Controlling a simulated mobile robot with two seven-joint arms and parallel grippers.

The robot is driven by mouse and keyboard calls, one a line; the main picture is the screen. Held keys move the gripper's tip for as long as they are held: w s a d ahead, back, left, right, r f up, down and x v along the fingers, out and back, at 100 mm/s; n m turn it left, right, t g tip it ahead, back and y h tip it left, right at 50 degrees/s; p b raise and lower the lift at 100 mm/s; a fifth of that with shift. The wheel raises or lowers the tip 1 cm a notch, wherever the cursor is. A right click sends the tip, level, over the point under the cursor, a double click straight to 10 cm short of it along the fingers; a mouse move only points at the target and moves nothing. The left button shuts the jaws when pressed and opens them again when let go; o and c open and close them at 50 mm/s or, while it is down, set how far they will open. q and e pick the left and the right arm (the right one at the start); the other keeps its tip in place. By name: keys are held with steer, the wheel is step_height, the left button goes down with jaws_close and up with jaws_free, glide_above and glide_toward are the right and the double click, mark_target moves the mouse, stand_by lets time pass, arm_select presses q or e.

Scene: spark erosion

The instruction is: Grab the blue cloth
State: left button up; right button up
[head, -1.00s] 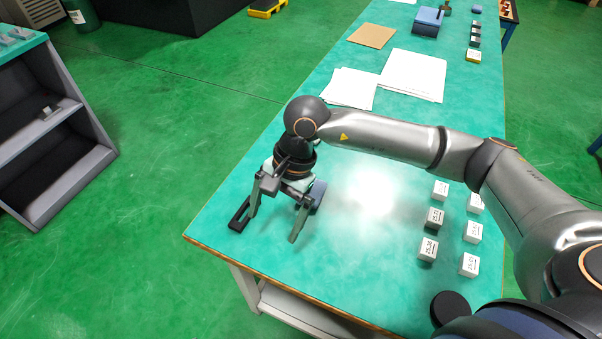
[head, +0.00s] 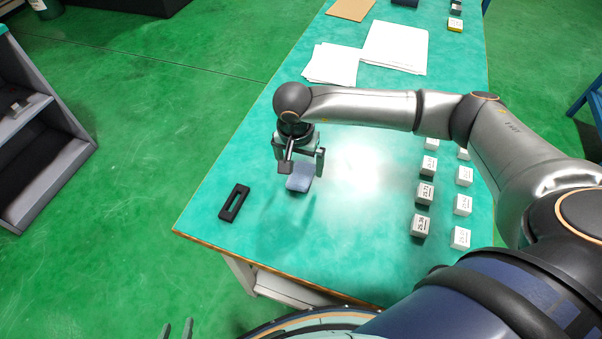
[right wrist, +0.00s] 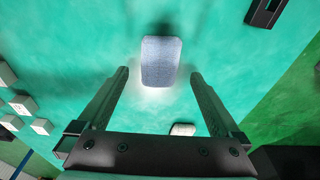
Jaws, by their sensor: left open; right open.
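The blue cloth (head: 299,180) is a small folded pad with rounded corners lying on the green tabletop (head: 215,165). My right gripper (head: 303,166) is open and empty, pointing down just above the cloth and partly covering it in the head view. In the right wrist view the cloth (right wrist: 161,60) lies between and just ahead of the open fingertips (right wrist: 159,75), with a gap on each side. My left gripper (head: 177,329) shows only as two spread fingertips at the bottom edge, off the table.
A black slotted block (head: 235,202) lies left of the cloth. Several white labelled cubes (head: 422,225) stand in rows to the right. White paper sheets (head: 397,46) and a brown sheet (head: 350,9) lie farther back. The table front is mostly clear.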

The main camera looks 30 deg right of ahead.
mark_target(301, 173)
steer(key=f, duration=0.3)
steer(key=shift+w+d+f, duration=0.15)
steer(key=shift+d+f, duration=0.1)
steer(key=shift+f+b, duration=0.25)
steer(key=shift+b, duration=0.05)
stand_by(0.3)
steer(key=c, duration=1.3)
steer(key=shift+r, duration=0.1)
